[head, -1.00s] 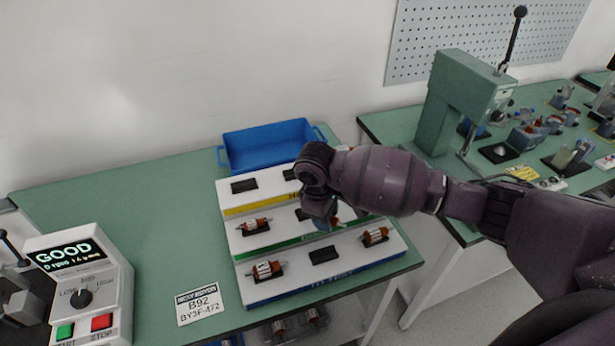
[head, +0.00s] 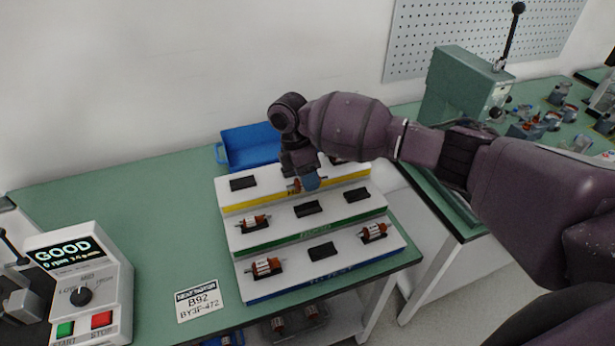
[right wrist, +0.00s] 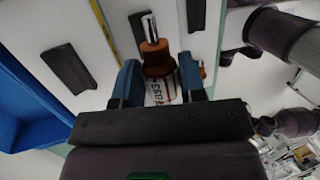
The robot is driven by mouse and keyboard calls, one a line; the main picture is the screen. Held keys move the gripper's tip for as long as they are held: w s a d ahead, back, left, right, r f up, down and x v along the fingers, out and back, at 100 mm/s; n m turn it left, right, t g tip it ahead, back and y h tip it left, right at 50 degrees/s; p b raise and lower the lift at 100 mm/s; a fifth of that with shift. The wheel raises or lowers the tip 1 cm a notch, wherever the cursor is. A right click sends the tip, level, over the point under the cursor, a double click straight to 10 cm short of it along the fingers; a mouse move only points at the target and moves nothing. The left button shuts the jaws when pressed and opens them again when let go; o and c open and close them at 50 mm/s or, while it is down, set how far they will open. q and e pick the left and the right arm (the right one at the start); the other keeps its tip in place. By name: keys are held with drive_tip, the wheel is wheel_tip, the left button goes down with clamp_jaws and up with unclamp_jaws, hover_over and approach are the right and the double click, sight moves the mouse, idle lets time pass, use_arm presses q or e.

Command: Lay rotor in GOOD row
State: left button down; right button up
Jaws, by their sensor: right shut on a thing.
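My right gripper (head: 306,186) is shut on a rotor (head: 293,186) with orange-brown ends and a steel shaft. It holds the rotor over the stepped white rack (head: 225,205), near the yellow-edged top row. In the right wrist view the rotor (right wrist: 156,62) sits between the blue fingertips (right wrist: 160,78). The green-edged middle row has a rotor at its left (head: 253,222) and bare dark cradles at its middle (head: 308,209) and right (head: 357,194). The blue-edged front row has rotors at left (head: 266,267) and right (head: 373,232). Row lettering is too blurred to read. My left gripper is out of view.
A blue bin (head: 250,147) stands behind the rack. A tester (head: 85,285) displaying GOOD stands at front left. A label card (head: 197,303) lies beside the rack. A green press (head: 460,90) stands on the right bench.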

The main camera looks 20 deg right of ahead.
sight(311, 210)
drive_tip(key=shift+f+b, duration=1.8)
drive_tip(key=shift+f, duration=0.05)
drive_tip(key=shift+f+b, duration=0.7)
drive_tip(key=shift+f, duration=0.25)
drive_tip(key=shift+r, duration=0.1)
drive_tip(key=shift+r+p, duration=0.1)
drive_tip(key=shift+p, duration=0.35)
drive_tip(key=shift+f, duration=0.5)
drive_tip(key=shift+f+b, duration=0.3)
drive_tip(key=shift+f, duration=0.2)
drive_tip(key=shift+f, duration=0.1)
drive_tip(key=shift+s+f, duration=0.1)
drive_tip(key=shift+f, duration=0.2)
